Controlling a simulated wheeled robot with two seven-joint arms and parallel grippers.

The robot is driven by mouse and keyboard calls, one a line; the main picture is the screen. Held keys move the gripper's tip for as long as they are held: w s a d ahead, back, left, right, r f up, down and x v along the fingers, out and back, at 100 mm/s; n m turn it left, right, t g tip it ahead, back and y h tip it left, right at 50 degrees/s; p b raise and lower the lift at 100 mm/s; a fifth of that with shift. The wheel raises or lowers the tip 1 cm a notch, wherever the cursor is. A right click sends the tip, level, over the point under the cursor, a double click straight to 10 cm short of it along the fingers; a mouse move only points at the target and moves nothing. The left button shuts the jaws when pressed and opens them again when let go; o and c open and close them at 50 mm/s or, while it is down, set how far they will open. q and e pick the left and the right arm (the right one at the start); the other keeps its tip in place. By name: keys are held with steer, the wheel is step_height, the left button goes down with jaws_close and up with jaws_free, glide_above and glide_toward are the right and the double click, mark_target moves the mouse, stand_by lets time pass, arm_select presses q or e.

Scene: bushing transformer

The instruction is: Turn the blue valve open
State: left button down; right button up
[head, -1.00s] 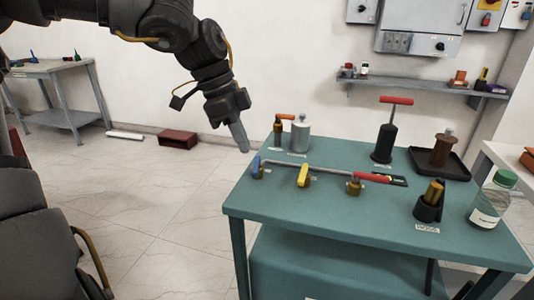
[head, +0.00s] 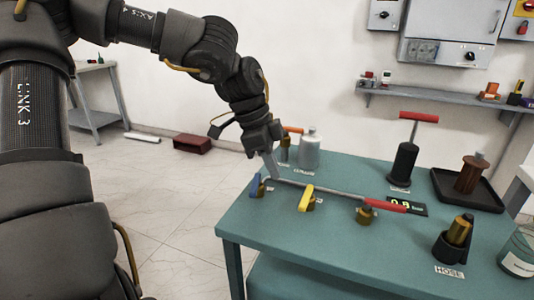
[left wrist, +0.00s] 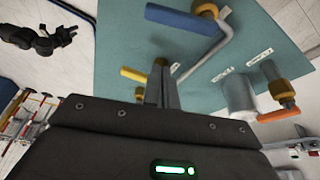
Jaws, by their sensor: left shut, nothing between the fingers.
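The blue valve handle (head: 257,186) stands at the left end of a grey pipe on the teal table (head: 300,236). In the left wrist view the blue handle (left wrist: 183,22) is at the top, with a brass body beside it. My left gripper (head: 272,168) is shut and empty, its fingers pointing down just behind and right of the blue handle. In the left wrist view its fingers (left wrist: 161,88) appear apart from the blue handle; contact is not clear in the head view. A dark jointed shape (left wrist: 40,38), probably my right arm, shows small at upper left.
A grey bottle (head: 309,151) and an orange-handled valve (head: 292,130) stand close behind my left gripper. A red-handled pump (head: 406,160) and tray (head: 478,197) are at the right.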

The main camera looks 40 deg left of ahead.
mark_target(255, 186)
arm_select(q)
steer(key=x, duration=0.4)
steer(key=shift+s, duration=0.1)
steer(key=shift+s+a, duration=0.1)
steer(key=shift+a, duration=0.15)
steer(key=shift+s+a, duration=0.65)
steer(key=shift+a, duration=0.25)
steer(key=shift+s+a, duration=0.25)
steer(key=shift+a, duration=0.15)
arm_select(e)
steer(key=shift+f, duration=0.2)
